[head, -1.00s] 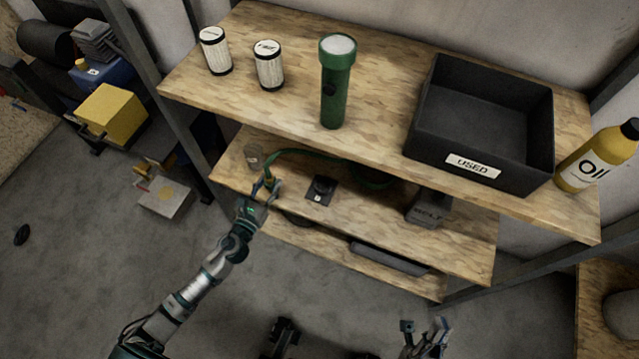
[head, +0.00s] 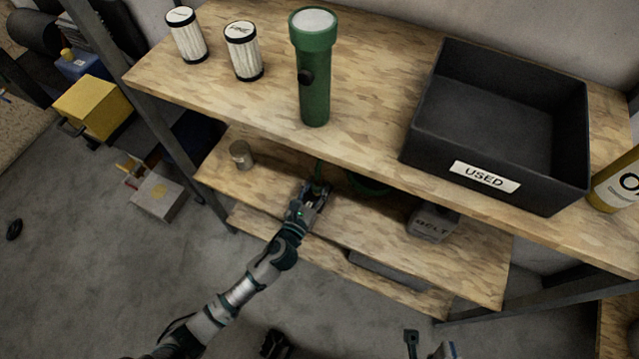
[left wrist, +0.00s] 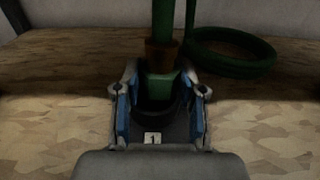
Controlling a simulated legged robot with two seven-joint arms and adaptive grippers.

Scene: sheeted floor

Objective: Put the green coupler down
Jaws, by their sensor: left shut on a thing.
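The green coupler (left wrist: 160,88) is on the end of a green hose (left wrist: 162,18), below a brown band. My left gripper (head: 318,188) is over the middle shelf (head: 460,262), shut on the coupler; its blue-lined fingers (left wrist: 160,100) stand on either side of it in the left wrist view. My right gripper (head: 428,346) is partly cut off at the bottom edge of the head view.
The top shelf holds a green flashlight (head: 314,80), two white filters (head: 243,52) and a black "USED" bin (head: 440,150). On the middle shelf are a small can (head: 241,155), a "BELT" box (head: 432,226) and the hose coil (left wrist: 225,70). The top shelf overhangs the gripper.

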